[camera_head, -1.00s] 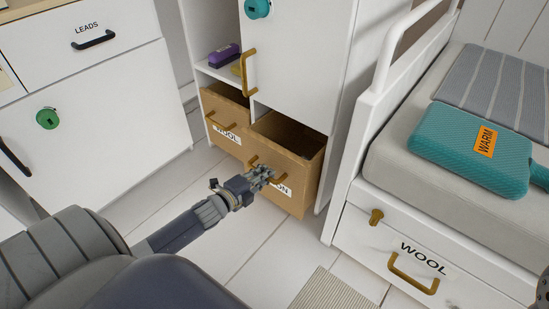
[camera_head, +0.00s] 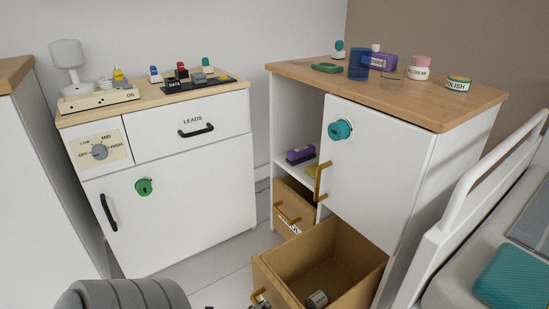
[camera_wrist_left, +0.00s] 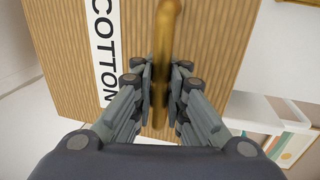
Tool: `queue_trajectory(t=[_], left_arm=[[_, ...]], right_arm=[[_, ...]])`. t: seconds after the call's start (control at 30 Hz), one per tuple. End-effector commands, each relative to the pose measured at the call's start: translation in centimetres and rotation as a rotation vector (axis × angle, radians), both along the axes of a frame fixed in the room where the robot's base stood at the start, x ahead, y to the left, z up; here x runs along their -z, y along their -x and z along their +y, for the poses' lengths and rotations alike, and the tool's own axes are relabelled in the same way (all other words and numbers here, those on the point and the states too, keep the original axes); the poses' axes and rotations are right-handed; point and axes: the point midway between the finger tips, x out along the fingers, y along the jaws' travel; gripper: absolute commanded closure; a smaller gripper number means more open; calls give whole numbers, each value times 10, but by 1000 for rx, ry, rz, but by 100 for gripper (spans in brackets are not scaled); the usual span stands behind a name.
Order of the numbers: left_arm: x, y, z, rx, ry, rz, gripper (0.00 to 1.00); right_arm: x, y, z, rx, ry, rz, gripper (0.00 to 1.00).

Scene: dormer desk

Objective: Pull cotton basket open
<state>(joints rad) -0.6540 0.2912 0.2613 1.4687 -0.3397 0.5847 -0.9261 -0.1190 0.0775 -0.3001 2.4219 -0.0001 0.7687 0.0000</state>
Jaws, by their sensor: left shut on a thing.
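The cotton basket (camera_head: 282,281) is a brown box under the white cabinet door. It stands well out from the cabinet, and its open inside shows in the head view. A small dark jar with a label (camera_head: 317,299) lies in it. In the left wrist view the basket front (camera_wrist_left: 215,50) bears a white COTTON label (camera_wrist_left: 103,45) and a brass handle (camera_wrist_left: 163,60). My left gripper (camera_wrist_left: 160,85) is shut on this handle. In the head view the gripper is almost wholly below the bottom edge. My right gripper is not in view.
A second brown basket (camera_head: 285,212) sits in the cabinet, left of the cotton basket. The white cabinet door (camera_head: 370,175) is shut above. A white bed rail (camera_head: 480,180) stands close on the right. Clear floor (camera_head: 225,285) lies to the left.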

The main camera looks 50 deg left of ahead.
Motion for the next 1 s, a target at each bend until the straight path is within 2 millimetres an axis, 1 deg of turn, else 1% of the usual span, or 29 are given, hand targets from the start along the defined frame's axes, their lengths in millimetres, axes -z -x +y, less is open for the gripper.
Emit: queue_trajectory(t=[0.13,0.43,0.47,0.5,0.53,0.57,0.87,1.0], left_arm=[[-2,3,1,1,0,-3,100],[-2,3,1,1,1,-4,100],[-2,3,1,1,1,-4,86],[-2,3,1,1,1,-4,77],[-2,3,1,1,1,-4,70],[-1,3,1,1,1,-4,68],[-1,4,0,0,0,-2,68],[-2,13,1,0,1,0,68]], right_arm=[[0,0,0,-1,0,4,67],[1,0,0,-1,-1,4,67],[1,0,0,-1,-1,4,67],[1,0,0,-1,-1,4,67],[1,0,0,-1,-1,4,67],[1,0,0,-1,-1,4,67],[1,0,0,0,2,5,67],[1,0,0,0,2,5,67]])
